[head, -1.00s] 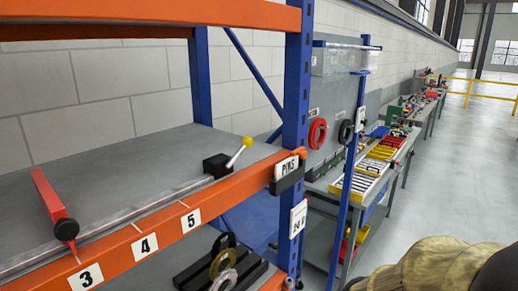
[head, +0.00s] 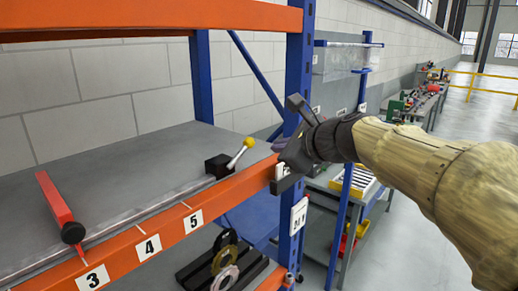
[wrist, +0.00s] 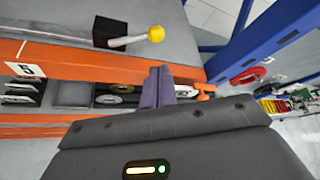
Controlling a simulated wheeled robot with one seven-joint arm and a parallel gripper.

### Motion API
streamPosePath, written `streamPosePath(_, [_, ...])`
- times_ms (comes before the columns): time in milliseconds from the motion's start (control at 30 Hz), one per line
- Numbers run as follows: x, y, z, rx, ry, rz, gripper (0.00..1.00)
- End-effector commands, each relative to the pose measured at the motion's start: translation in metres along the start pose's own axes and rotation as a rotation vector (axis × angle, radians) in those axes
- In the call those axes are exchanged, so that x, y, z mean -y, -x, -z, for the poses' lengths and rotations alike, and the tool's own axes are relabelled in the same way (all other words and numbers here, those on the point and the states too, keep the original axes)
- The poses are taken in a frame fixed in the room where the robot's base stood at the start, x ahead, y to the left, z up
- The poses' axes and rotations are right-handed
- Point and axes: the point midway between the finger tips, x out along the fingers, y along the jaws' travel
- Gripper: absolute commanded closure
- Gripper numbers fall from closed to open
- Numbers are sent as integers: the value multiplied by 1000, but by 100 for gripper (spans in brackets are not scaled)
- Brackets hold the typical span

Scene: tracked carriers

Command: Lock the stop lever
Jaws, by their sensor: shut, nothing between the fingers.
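The lever (head: 236,160) is a pale rod with a yellow ball knob (head: 249,142), rising from a black block (head: 217,166) at the shelf's front edge and tilted up to the right. In the wrist view, the yellow knob (wrist: 155,34) and black block (wrist: 108,31) lie beyond and left of the fingertips. My gripper (head: 279,145) is shut and empty, right of the knob near the blue upright. Its purple-grey fingers (wrist: 158,86) are together and apart from the lever. A red bar with a black knob (head: 60,208) lies on the shelf at left.
The orange beam (head: 172,226) carries number labels 3, 4 and 5. The blue upright (head: 296,90) stands close to my gripper. An upper orange beam (head: 150,18) crosses above. Rings (head: 226,262) sit in a black holder below. The grey shelf top (head: 120,165) is largely clear.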

Motion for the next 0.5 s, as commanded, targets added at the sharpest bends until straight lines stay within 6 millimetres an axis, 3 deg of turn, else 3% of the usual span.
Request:
streamPosePath(267, [-1,-3,1,-3,4,-2,100])
streamPosePath(500, [-2,-28,2,-6,4,-6,100])
